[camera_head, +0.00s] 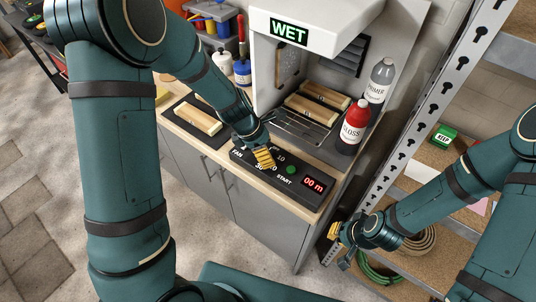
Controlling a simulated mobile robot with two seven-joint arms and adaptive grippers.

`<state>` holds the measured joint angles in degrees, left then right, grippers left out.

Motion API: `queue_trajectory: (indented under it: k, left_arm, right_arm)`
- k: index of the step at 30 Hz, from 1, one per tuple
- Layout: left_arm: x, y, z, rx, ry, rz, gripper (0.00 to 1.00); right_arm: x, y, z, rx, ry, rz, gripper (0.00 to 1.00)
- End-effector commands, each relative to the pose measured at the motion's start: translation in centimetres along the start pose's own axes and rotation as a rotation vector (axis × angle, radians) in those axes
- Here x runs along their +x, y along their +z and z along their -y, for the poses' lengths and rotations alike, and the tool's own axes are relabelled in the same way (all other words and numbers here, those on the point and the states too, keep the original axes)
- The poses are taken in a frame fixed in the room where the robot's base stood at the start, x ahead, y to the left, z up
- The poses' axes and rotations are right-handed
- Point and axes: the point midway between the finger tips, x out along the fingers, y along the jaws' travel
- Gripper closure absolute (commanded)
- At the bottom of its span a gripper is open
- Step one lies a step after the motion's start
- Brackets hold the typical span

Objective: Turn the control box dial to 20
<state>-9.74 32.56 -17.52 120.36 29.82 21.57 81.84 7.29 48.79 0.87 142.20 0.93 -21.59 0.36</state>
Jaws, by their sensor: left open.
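The control box (312,202) is a long black panel on the front of the wooden counter. It carries a green START button (291,170) and a red display (315,185) reading "00 m". White markings such as "FAN" and "10" show around my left gripper (264,158), which is over the left part of the panel with yellow fingertips. The dial is hidden behind this gripper, so its setting and any contact cannot be seen. My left gripper is open. My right gripper (339,246) hangs apart from the box, at the shelf's edge, with its fingers spread and empty.
A booth with a "WET" sign (289,32) stands behind the box, with wood blocks (318,102) on a rack. A red GLOSS bottle (354,127) and a grey PRIMER bottle (380,80) stand right. A metal shelf post (432,100) rises near my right arm.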

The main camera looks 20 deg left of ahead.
Motion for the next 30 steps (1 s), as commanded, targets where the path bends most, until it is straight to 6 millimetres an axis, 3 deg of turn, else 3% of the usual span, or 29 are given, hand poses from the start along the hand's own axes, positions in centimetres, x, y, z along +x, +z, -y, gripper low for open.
queue_trajectory:
  k: [4,14,20,30]
  left_arm:
    - [1.09,-0.01,0.01,0.000,-0.001,0.000,0.32]
    - [1.28,0.02,0.00,0.001,0.000,0.000,0.32]
    - [1.27,0.02,0.00,0.001,0.000,0.000,0.97]
    - [1.27,0.02,-0.01,0.028,-0.012,0.000,1.00]
  right_arm:
    - [0.29,0.16,-0.11,-0.001,0.000,0.003,1.00]
    - [0.28,0.18,-0.09,-0.002,-0.001,0.004,1.00]
    - [0.28,0.18,-0.09,-0.002,-0.001,0.004,1.00]
    - [0.09,0.10,-0.02,-0.001,-0.001,0.002,1.00]
